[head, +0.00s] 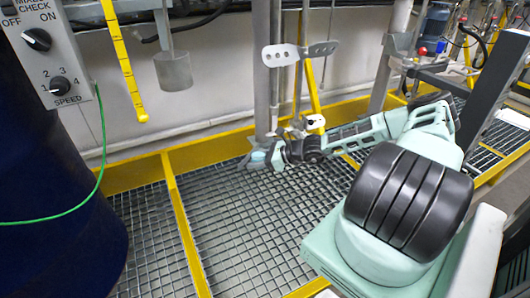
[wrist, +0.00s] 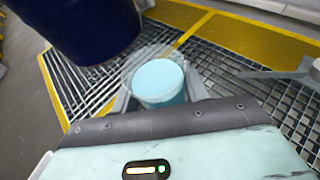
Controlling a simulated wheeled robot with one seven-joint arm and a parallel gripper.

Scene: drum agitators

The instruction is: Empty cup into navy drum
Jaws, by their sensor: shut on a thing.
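The navy drum (head: 50,190) stands at the left edge of the head view, and its dark side also shows at the upper left of the wrist view (wrist: 80,25). My gripper (wrist: 158,95) is shut on a clear cup (wrist: 136,66). The cup's rim is up, and light blue contents (wrist: 158,80) show inside it. In the head view my gripper (head: 258,158) is low over the grating, right of the drum and apart from it. The cup is small there and hard to make out. The drum's opening is out of both views.
A control box (head: 45,55) with two knobs sits above the drum, with a green cable hanging from it. A translucent cylinder (head: 173,72) hangs on a rod, and a yellow strip (head: 124,60) hangs beside it. A grey paddle (head: 300,53) is above my gripper. Yellow-edged grating lies below.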

